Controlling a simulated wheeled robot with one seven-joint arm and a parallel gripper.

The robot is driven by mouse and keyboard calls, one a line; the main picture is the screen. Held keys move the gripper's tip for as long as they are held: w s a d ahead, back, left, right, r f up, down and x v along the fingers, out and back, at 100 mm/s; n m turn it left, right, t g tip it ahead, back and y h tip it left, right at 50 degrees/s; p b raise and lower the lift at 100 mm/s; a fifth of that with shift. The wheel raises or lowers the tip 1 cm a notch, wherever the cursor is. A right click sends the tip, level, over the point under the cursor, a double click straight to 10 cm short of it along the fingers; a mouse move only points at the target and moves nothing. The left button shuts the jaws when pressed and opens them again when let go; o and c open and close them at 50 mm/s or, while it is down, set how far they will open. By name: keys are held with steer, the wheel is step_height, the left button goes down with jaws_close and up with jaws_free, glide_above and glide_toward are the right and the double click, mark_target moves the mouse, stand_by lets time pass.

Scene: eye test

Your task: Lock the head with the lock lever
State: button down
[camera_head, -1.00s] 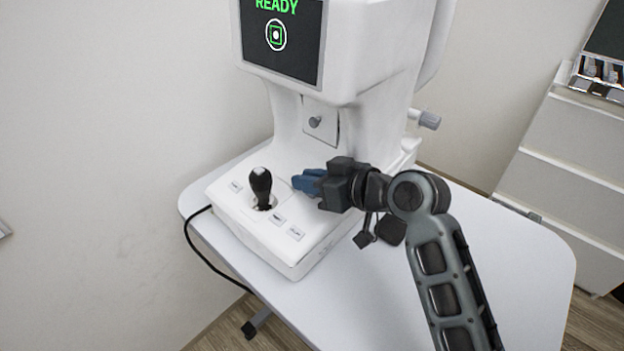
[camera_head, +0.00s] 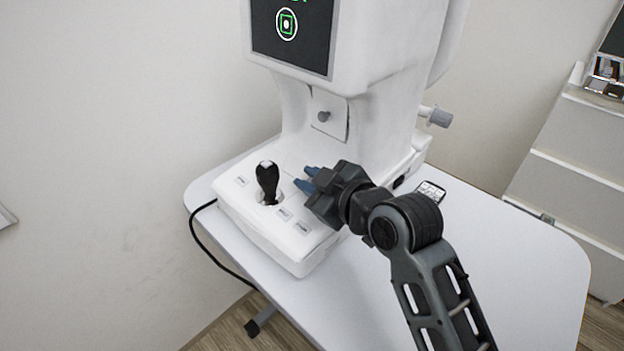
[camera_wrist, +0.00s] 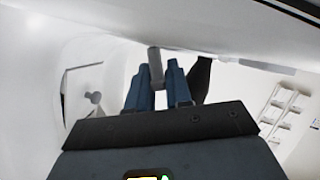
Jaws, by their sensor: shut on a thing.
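The white eye-test machine has an upper head (camera_head: 370,50) with a dark screen showing a green mark. Its base (camera_head: 250,230) carries a black joystick (camera_head: 267,180). My gripper (camera_head: 308,180) is low over the base, right of the joystick, with blue fingers pointing left. In the wrist view my gripper (camera_wrist: 156,85) has its two fingers on either side of a short grey lever (camera_wrist: 155,62) and is shut on it. That lever is hidden behind my gripper in the head view. The dark joystick (camera_wrist: 201,78) shows just right of the fingers in the wrist view.
A grey knob (camera_head: 323,116) sits on the machine's front column, and another knob (camera_head: 440,117) sticks out at its right. The white table (camera_head: 520,260) is mostly clear at the right. A small dark-edged object (camera_head: 432,191) shows behind my arm. White drawers (camera_head: 580,160) stand at far right.

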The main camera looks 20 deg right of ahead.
stand_by(0.3)
steer(key=c, duration=1.4)
jaws_free()
steer(key=shift+s, duration=0.1)
steer(key=v, duration=0.7)
steer(key=shift+s+r, duration=0.15)
steer(key=shift+s, duration=0.15)
